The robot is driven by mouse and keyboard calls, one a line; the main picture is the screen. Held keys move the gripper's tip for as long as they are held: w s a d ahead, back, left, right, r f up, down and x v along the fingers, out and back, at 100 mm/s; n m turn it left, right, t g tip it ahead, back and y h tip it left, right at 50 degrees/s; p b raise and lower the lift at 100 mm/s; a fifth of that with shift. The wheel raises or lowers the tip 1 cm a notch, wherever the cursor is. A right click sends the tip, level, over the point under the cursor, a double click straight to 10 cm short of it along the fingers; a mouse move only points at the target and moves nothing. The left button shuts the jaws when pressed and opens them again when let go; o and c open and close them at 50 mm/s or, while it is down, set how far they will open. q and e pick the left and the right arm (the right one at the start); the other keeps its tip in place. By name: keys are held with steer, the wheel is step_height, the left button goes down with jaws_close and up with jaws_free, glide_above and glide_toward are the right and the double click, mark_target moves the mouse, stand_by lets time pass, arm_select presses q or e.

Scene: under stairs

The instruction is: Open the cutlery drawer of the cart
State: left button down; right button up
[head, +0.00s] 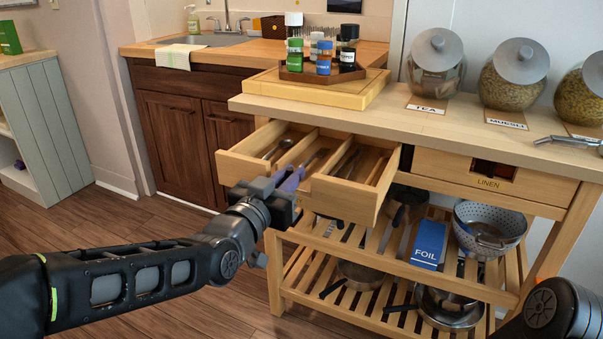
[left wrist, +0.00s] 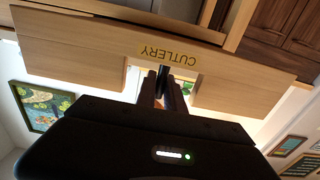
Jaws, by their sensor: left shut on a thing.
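The cutlery drawer (head: 345,193) of the wooden cart stands pulled out, with cutlery lying in its divided compartments. Its front also shows in the left wrist view (left wrist: 235,97), where the label CUTLERY (left wrist: 167,54) appears upside down above a cut-out. My left gripper (head: 291,181) is at the middle of the drawer front, shut on its edge at the cut-out. In the left wrist view the fingers (left wrist: 163,85) reach into the cut-out; the exact contact is partly hidden.
The linen drawer (head: 490,178) beside it is shut. The cart top (head: 440,130) holds a board (head: 320,93) with jars and several large glass jars. Lower shelves hold a colander (head: 489,229), a foil box (head: 429,243) and pans. The floor at front left is clear.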

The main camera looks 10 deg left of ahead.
arm_select(q)
steer(key=shift+s+a+f, duration=0.1)
steer(key=shift+s+a, duration=0.1)
steer(key=shift+s, duration=0.35)
steer(key=c, duration=1.4)
jaws_free()
steer(key=shift+c, duration=0.2)
steer(key=v, duration=0.7)
steer(key=shift+s+p, duration=0.35)
steer(key=shift+p, duration=0.1)
steer(key=shift+a, duration=0.1)
